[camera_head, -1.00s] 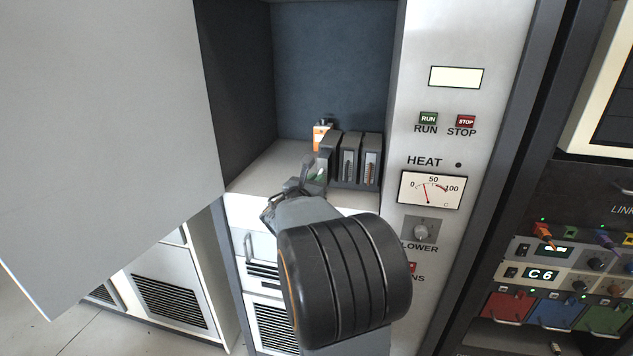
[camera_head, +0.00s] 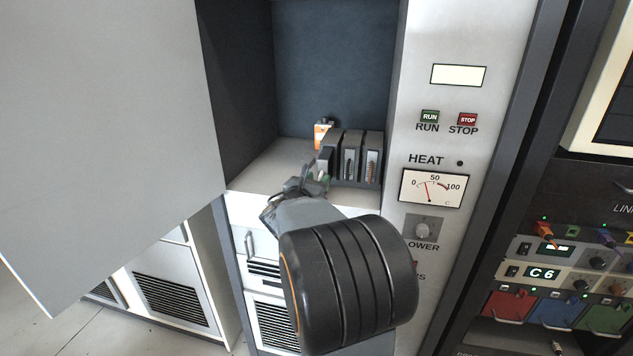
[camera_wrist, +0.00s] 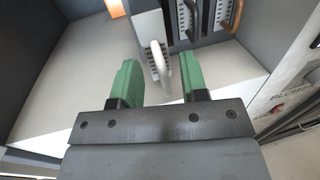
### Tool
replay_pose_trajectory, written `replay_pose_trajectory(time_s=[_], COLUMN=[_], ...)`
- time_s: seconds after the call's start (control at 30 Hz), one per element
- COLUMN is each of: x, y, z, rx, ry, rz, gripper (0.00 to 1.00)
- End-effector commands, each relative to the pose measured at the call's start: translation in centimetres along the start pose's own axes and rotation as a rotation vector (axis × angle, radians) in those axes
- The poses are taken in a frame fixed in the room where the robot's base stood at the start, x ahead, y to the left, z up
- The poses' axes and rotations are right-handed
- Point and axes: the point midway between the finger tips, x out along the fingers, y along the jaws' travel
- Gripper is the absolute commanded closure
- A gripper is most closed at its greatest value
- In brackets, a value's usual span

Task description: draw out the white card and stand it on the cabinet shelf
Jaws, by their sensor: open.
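The white card shows by its pale loop handle (camera_wrist: 158,62) at the left end of the card row in the wrist view. My gripper (camera_wrist: 160,84) is open, with one green finger on each side of this handle. Gaps show between handle and fingers, so they look apart. In the head view my gripper (camera_head: 318,181) is in front of the leftmost card slot and partly hides it. The cabinet shelf (camera_head: 263,172) is the pale floor of the open bay, bare at left.
An orange-labelled object (camera_head: 321,134) stands behind the row. A large grey panel (camera_head: 100,130) is at left, and the meter panel (camera_head: 432,186) at right.

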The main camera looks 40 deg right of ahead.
Motion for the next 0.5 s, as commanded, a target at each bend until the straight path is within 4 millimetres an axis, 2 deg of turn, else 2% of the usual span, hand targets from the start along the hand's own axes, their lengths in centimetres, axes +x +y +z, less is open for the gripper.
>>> replay_pose_trajectory(time_s=[0.17, 0.5], x=[-1.7, -8.1], y=[0.1, 0.1], z=[0.1, 0.1], rx=[0.002, 0.003], ry=[-0.001, -0.002], rz=[0.004, 0.005], gripper=[0.6, 0.6])
